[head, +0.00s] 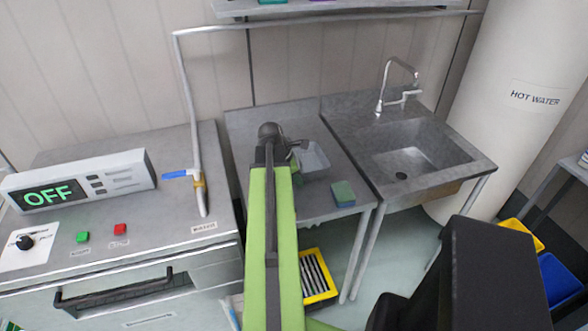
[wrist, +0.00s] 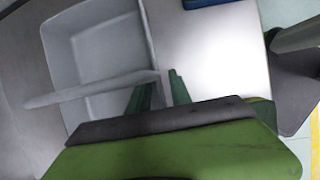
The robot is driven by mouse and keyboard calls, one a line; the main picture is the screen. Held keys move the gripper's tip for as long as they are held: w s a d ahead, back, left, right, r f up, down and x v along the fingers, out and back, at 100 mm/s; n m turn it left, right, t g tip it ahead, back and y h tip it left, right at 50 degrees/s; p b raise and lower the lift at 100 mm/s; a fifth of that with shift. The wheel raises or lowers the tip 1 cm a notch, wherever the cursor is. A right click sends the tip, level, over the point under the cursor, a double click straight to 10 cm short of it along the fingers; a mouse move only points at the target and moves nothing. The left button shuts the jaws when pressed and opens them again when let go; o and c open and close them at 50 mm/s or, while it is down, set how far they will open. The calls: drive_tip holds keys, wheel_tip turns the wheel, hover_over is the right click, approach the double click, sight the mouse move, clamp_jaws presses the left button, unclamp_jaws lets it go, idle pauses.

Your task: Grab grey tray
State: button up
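The grey tray (head: 313,157) sits on the metal table between the cabinet and the sink. It is partly hidden behind the end of my arm in the head view. In the wrist view the tray (wrist: 110,45) fills the upper left and looks empty inside. My gripper (wrist: 161,88) has its two green fingers apart, one on each side of the tray's right wall near a corner. I cannot tell whether they touch the wall. In the head view my gripper (head: 297,170) is small and mostly hidden by the arm.
A green and blue block (head: 343,193) lies on the table right of the tray. A sink (head: 410,155) with a faucet stands to the right. A cabinet (head: 110,230) with a control box and pipe is at left. A yellow crate (head: 318,297) is on the floor.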

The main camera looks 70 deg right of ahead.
clamp_jaws()
idle(1.2)
